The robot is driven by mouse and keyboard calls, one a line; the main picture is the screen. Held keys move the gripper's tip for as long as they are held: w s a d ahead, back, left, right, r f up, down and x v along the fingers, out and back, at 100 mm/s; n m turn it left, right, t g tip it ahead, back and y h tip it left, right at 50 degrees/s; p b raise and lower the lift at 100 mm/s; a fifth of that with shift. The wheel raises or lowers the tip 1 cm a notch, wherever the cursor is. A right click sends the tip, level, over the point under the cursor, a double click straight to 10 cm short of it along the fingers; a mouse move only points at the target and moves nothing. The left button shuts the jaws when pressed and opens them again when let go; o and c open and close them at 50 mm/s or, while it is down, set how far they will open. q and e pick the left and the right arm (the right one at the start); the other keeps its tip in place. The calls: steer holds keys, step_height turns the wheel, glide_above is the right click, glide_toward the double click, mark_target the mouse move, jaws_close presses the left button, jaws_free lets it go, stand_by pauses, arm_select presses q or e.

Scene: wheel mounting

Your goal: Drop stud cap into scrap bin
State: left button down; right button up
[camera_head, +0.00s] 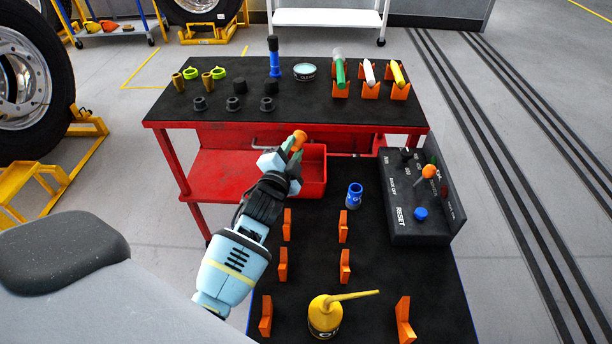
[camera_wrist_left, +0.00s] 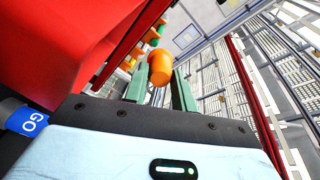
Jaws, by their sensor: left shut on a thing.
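The stud cap (camera_head: 298,139) is orange and sits at the tip of my left gripper (camera_head: 286,156). My left gripper is shut on the cap, which also shows between the fingers in the left wrist view (camera_wrist_left: 161,68). The red open bin (camera_head: 314,172), apparently the scrap bin, is at the front of the black-topped cart. In the head view, the gripper overlaps the bin's left part, so part of the bin is hidden. I cannot tell the exact height of the cap over it. My right gripper is not in view.
The cart top (camera_head: 310,112) holds dark caps, a blue-black tool, a tin and several coloured markers in orange holders. On the nearer black table are a blue cup (camera_head: 354,196), orange brackets, a yellow oil can (camera_head: 325,316) and a control box (camera_head: 415,215).

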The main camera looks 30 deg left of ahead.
arm_select(q)
steer(key=c, duration=1.1)
jaws_free()
steer(key=shift+o, duration=0.2)
steer(key=shift+s+f, duration=0.1)
steer(key=shift+s, duration=0.05)
steer(key=s+d, duration=0.1)
steer(key=s, duration=0.6)
steer(key=shift+s+d, duration=0.15)
steer(key=shift+d, duration=0.1)
steer(key=shift+s, duration=0.1)
